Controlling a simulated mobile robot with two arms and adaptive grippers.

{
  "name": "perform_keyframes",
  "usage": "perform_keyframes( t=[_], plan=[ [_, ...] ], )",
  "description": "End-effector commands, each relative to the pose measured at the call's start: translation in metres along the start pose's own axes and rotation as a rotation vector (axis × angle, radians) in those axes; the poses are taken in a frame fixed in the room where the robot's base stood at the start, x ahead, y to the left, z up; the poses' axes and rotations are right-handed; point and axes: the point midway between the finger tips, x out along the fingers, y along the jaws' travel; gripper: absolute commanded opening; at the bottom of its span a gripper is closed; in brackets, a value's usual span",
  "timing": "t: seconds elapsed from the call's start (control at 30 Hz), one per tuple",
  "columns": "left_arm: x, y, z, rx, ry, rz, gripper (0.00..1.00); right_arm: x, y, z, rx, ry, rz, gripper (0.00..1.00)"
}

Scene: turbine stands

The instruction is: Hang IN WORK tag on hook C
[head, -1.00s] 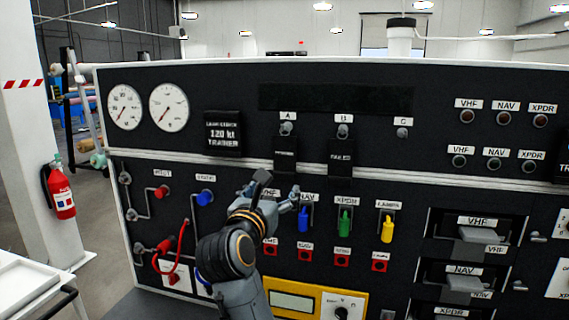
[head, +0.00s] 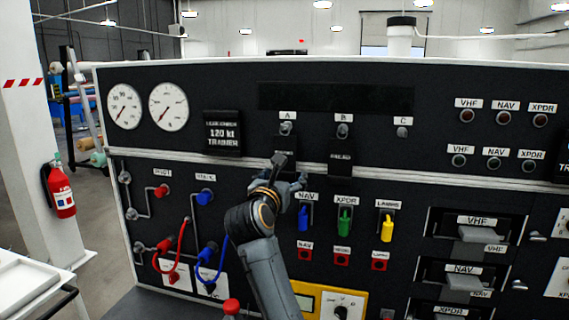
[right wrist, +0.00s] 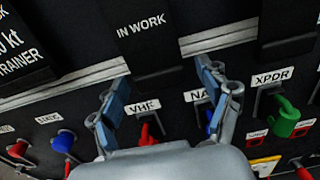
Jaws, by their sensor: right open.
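The black IN WORK tag hangs on hook A (head: 287,128) in the head view, its lower part hidden behind my right gripper (head: 290,169). The right wrist view shows the lettering of the IN WORK tag (right wrist: 147,38) clearly. My right gripper (right wrist: 162,80) is open and empty, its two fingers spread just below the tag. Hook C (head: 402,132) is bare, at the right of the hook row. A second black tag (head: 340,157) hangs on hook B (head: 343,131). My left gripper is out of view.
A black placard (head: 223,132) reading 120 kt TRAINER is left of the tags. Below the silver strip are coloured switches, such as the green one (head: 344,221), and red and blue hoses (head: 222,258). The panel around hook C is clear.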

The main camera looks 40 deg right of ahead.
Motion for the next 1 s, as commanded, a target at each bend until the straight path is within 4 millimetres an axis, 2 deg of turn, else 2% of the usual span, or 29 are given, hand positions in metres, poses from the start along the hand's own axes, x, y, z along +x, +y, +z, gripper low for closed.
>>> perform_keyframes(
  t=[0.7, 0.73, 0.77, 1.0],
  plan=[
    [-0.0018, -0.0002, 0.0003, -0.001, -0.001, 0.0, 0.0, 0.0, -0.0007, 0.0001, 0.0, 0.0, -0.001, 0.77],
    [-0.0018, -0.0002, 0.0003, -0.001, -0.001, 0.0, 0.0, -0.0001, -0.0007, 0.0001, 0.0, 0.0, -0.001, 0.75],
    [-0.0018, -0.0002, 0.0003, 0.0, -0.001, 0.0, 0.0, -0.0001, -0.0007, 0.0001, 0.0, 0.0, -0.001, 0.69],
    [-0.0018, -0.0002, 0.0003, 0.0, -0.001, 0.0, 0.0, -0.0001, -0.0006, 0.0001, -0.001, 0.0, -0.001, 0.2]
  ],
)
